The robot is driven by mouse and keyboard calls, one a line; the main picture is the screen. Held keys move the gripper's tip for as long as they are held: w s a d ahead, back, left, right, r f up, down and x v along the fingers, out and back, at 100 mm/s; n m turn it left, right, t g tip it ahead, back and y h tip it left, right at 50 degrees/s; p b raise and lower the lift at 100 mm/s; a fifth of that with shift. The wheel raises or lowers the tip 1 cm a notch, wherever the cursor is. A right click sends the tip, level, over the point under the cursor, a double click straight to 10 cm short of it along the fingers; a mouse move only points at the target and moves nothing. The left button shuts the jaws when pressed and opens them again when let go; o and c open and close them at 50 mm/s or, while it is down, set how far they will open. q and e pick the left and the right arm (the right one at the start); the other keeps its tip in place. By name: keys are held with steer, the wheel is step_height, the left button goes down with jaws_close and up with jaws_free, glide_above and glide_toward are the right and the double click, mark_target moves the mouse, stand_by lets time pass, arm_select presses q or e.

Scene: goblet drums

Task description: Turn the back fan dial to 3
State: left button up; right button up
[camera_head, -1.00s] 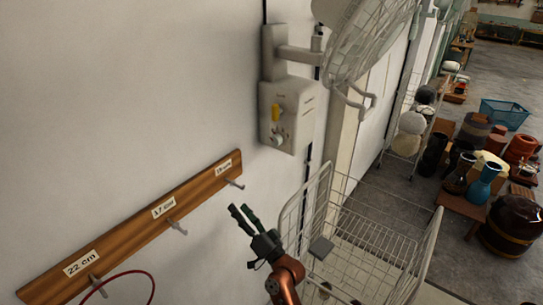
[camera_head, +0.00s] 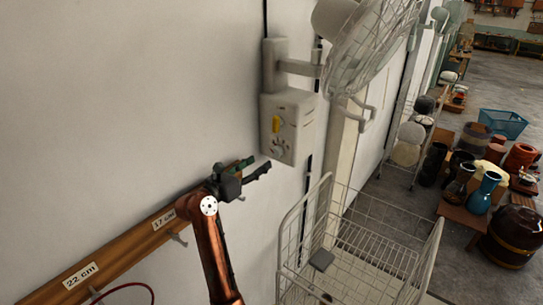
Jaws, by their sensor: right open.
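A wall fan (camera_head: 368,48) hangs at the top centre, with a pale control box (camera_head: 303,125) on the wall below its arm. The box's front has a yellow piece (camera_head: 276,124) and, below it, a small pale round dial (camera_head: 278,150). The dial's setting is too small to read. My right gripper (camera_head: 260,165) is open and empty, just left of and below the box, with its fingers pointing right toward the dial. It appears apart from the dial. My left gripper is not in view.
A wooden hook rail (camera_head: 122,248) with size labels runs along the wall below and behind my right arm. A wire basket cart (camera_head: 345,262) stands below the box. Drums, vases and a blue crate (camera_head: 503,123) stand at the right.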

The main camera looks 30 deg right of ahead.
mark_target(274, 154)
steer(key=p+x, duration=0.2)
steer(key=x, duration=0.4)
steer(key=shift+d+r+p, duration=0.1)
steer(key=shift+d+p, duration=0.15)
steer(key=shift+p, duration=0.1)
steer(key=shift+w+d, duration=0.25)
steer(key=shift+d, duration=0.3)
steer(key=shift+c, duration=0.4)
